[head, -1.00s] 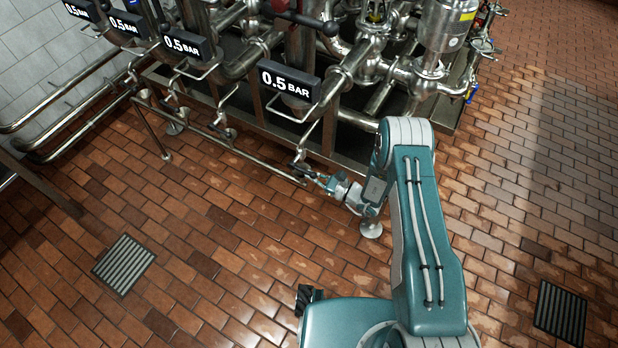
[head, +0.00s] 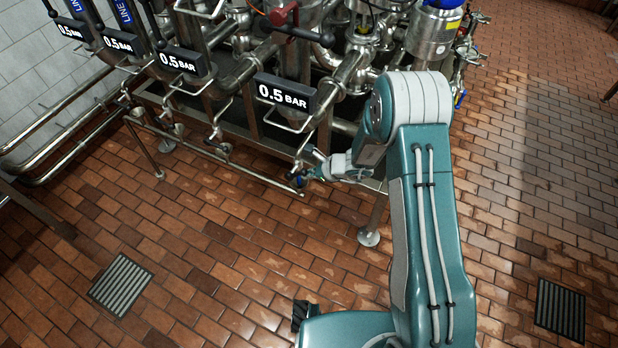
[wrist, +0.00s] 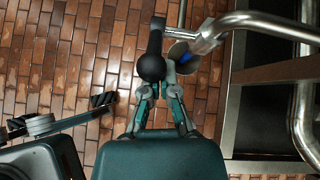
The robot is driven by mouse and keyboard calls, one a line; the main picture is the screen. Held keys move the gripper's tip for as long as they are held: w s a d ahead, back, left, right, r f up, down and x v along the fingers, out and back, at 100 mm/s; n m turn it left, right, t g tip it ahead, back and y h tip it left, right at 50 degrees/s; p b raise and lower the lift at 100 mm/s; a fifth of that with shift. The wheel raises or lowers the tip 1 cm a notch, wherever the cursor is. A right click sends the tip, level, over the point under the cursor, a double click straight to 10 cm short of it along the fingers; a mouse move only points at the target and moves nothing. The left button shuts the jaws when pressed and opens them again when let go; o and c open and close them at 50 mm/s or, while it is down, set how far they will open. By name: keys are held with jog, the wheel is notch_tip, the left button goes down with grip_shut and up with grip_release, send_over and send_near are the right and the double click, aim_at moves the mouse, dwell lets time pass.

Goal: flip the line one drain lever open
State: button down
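A black lever with a round ball knob (wrist: 151,67) reaches down from a small valve in the wrist view. My gripper (wrist: 158,88) is at the knob. Its two fingers lean inward and stay a little apart. The knob covers part of the left fingertip, so whether they clamp it is unclear. A blue part (wrist: 185,58) shows just right of the lever, beside a bent steel pipe (wrist: 265,22). In the head view my gripper (head: 311,174) is low at the pipe end below the nearest 0.5 BAR display (head: 284,95). The lever is too small to make out there.
A horizontal steel rail (head: 215,155) runs left from the gripper, with more drain fittings along it. A round support foot (head: 368,237) stands on the floor. Floor grates lie at left (head: 121,284) and right (head: 560,309). The tiled floor in front is mostly clear.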

aim_at(296, 163)
jog(key=a+h, duration=0.1)
jog(key=r+g+h, duration=0.1)
jog(key=shift+w+a+r+h, duration=0.15)
jog(key=shift+w+a+h, duration=0.15)
jog(key=shift+a, duration=0.1)
jog(key=shift+w+a+r, duration=0.2)
jog(key=shift+a+r, duration=0.15)
jog(key=shift+a, duration=0.1)
jog(key=shift+w+a+r, duration=0.15)
jog(key=shift+a+r, duration=0.15)
jog(key=shift+a, duration=0.15)
jog(key=shift+r, duration=0.1)
jog(key=s+d+r, duration=0.2)
jog(key=s+d, duration=0.2)
jog(key=d, duration=0.9)
dwell(0.4)
